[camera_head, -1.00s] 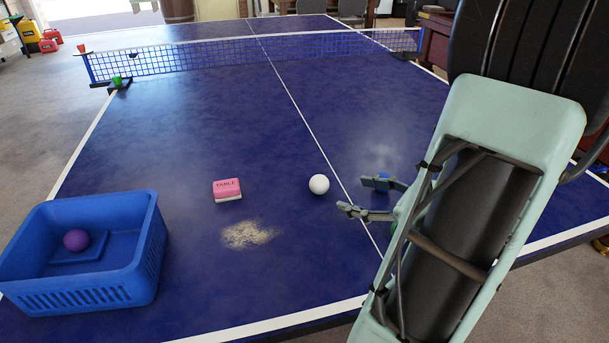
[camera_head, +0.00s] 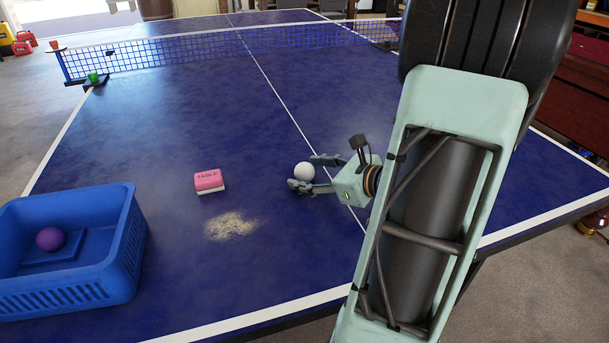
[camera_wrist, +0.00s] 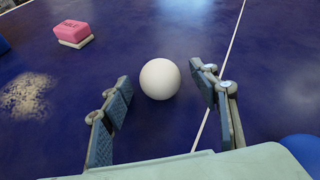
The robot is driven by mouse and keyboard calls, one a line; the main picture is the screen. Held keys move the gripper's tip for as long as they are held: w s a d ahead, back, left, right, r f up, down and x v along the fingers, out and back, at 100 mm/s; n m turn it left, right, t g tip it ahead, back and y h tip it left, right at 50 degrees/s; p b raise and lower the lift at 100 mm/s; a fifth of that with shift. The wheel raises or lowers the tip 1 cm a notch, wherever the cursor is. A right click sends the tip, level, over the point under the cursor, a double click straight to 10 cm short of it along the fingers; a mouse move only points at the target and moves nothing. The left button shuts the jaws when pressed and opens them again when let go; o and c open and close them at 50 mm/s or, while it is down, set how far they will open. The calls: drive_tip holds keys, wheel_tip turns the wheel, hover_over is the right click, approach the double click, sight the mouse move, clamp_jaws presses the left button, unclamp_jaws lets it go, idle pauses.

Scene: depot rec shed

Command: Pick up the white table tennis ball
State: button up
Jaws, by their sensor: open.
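The white table tennis ball (camera_head: 304,171) rests on the blue table, just left of the white centre line. My gripper (camera_head: 313,173) is open, low over the table, and reaches in from the right with its fingertips at the ball. In the wrist view the ball (camera_wrist: 160,79) shows at the far end of the gap between the two open fingers (camera_wrist: 163,92). It lies closer to the left fingertip there, and I cannot tell whether either finger touches it. Nothing is held.
A pink and white block (camera_head: 209,181) marked TABLE and a pale dusty patch (camera_head: 231,225) lie left of the ball. A blue basket (camera_head: 128,251) with a purple ball (camera_head: 51,239) stands at the left. The net (camera_head: 230,39) crosses behind. A blue round thing (camera_wrist: 302,150) shows at the wrist view's lower right.

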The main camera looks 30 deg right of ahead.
drive_tip(key=c, duration=1)
drive_tip(key=shift+r, duration=0.15)
